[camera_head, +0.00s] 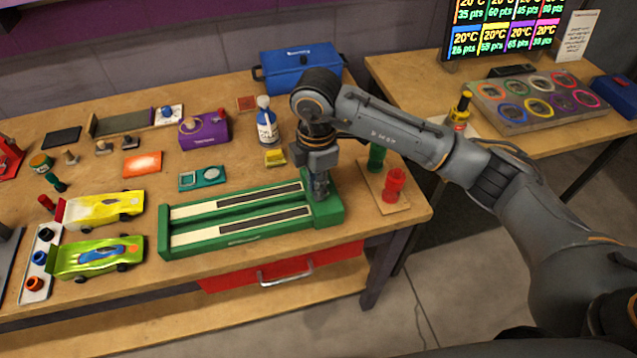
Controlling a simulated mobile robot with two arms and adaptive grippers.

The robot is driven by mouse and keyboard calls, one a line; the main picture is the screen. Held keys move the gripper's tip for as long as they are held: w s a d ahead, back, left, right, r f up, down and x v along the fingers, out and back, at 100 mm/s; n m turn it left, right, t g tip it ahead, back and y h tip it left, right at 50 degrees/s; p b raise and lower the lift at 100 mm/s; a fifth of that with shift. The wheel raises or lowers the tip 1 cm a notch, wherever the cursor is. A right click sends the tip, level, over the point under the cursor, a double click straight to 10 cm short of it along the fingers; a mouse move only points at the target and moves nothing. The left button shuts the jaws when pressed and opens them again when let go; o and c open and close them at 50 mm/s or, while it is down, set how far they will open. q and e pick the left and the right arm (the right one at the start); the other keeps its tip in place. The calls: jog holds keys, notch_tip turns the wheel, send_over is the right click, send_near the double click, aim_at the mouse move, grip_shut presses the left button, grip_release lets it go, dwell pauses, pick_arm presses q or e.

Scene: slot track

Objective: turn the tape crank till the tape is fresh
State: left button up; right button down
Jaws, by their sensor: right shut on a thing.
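A long green fixture (240,240) lies near the front edge of the workbench. Two pale strips with dark bands (264,198) run along it side by side. At its right end is a raised green block (329,212). My right gripper (320,192) points down over this block and is shut on the tape crank there. The fingers hide nearly all of the crank, so its angle cannot be told. My left gripper is not in view.
A yellow car (103,209) and a green car (97,257) stand left of the fixture. A glue-like bottle (267,124) and yellow block (275,157) stand behind it. Red (394,184) and green (376,156) cylinders stand close to my gripper's right.

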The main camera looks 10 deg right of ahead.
jog(key=shift+w, duration=0.1)
dwell(0.4)
jog(key=c, duration=1.3)
grip_release()
notch_tip(320, 180, up, 12)
